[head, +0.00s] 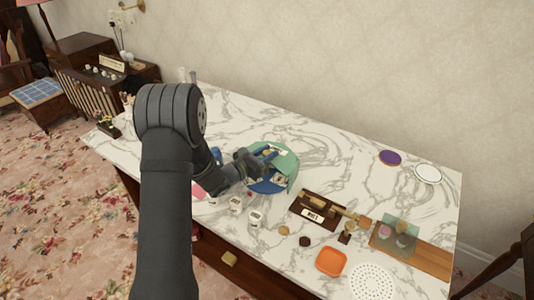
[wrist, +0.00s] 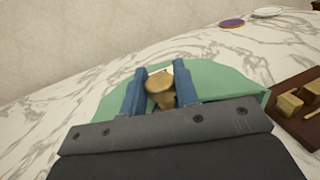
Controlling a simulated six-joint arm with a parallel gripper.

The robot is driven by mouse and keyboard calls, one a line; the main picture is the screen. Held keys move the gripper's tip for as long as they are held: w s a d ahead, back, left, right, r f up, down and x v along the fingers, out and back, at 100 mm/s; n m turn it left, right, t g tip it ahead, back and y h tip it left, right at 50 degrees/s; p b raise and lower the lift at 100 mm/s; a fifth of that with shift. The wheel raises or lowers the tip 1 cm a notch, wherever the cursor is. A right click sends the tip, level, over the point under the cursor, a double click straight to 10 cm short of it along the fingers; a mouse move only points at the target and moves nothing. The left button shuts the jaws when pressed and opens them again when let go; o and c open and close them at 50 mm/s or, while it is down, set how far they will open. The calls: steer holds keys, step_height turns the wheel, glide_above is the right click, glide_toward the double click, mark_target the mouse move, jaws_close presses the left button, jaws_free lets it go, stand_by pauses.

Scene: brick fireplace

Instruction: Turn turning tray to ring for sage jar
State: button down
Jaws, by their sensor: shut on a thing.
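The turning tray (head: 288,163) is a round blue and green piece on the marble table; its green part (wrist: 225,92) fills the middle of the wrist view. My gripper (head: 268,153) is over the tray. In the wrist view, the blue fingers of my gripper (wrist: 158,82) stand either side of a brass knob (wrist: 160,83) and are shut on it. Small white labelled jars (head: 235,205) (head: 255,218) stand in front of the tray. Their labels are too small to read, so I cannot tell which is sage. My arm and gripper hide part of the tray.
Right of the tray lie a dark board with brass parts (head: 309,213), an orange dish (head: 331,262) and a white perforated disc (head: 372,283). A purple disc (head: 390,158) and a white disc (head: 427,174) lie at the back right. The marble behind the tray is clear.

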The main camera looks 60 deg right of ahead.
steer(key=shift+g, duration=0.3)
steer(key=m+g+y, duration=0.1)
steer(key=m+g, duration=0.1)
steer(key=m+g+y, duration=0.1)
steer(key=g, duration=0.1)
steer(key=shift+m+g+y, duration=0.3)
steer(key=shift+m+g, duration=0.1)
steer(key=shift+m+g+y, duration=1.7)
steer(key=shift+g+y, duration=0.2)
steer(key=c, duration=1.1)
jaws_free()
steer(key=shift+w, duration=0.1)
steer(key=v, duration=1.7)
steer(key=shift+w, duration=0.15)
